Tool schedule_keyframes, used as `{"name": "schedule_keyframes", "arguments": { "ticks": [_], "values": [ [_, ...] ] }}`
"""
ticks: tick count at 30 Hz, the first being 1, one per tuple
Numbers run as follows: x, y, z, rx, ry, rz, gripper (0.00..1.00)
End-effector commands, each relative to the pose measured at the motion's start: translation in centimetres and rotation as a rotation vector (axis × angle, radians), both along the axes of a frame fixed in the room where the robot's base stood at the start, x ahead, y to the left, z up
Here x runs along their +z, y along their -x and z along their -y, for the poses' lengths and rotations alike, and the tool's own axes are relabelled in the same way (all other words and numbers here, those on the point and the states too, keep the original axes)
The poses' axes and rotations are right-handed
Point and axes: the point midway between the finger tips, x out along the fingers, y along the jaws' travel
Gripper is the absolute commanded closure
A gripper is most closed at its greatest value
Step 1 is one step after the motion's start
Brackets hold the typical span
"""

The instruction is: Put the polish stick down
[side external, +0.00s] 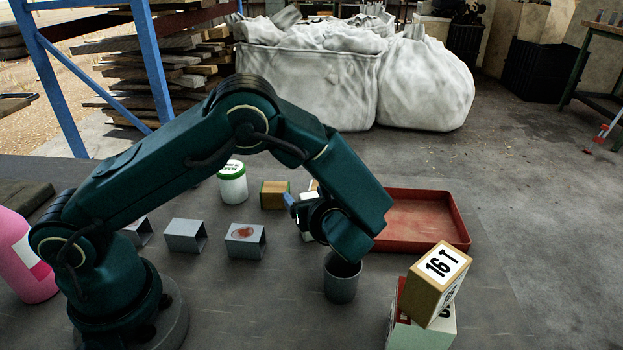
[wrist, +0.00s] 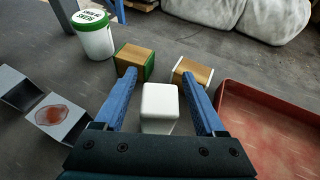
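A white block with rounded edges, which I take to be the polish stick (wrist: 160,103), stands between the two blue fingers of my gripper (wrist: 160,88) in the wrist view. A narrow gap shows on each side of it, so the fingers look open around it. In the side view my gripper (side external: 297,208) is low over the table, pointing away from that camera. The wrist hides most of the white block there. I cannot tell from the frames exactly how its base meets the table.
A red tray (side external: 463,238) lies just right of my gripper. Wooden blocks (wrist: 135,57) (wrist: 193,72) and a green-lidded tub (side external: 232,187) stand beyond. Open metal pieces (side external: 186,236) lie left. A grey cup (side external: 341,284) and stacked boxes (side external: 437,281) stand at the front.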

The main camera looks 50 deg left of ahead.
Motion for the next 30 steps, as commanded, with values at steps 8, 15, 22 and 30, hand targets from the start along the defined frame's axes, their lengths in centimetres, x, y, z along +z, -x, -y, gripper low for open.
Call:
{"name": "schedule_keyframes", "arguments": {
  "ticks": [8, 15, 22, 30],
  "values": [
    [0.3, 0.0, 0.0, 0.000, 0.000, 0.001, 0.28],
    [1.7, 1.2, 3.2, -0.006, 0.002, 0.003, 0.28],
    [3.5, 2.9, 7.4, -0.005, 0.003, 0.003, 0.28],
    [4.8, 4.1, 10.0, 0.000, 0.003, 0.001, 0.28]
  ]
}}
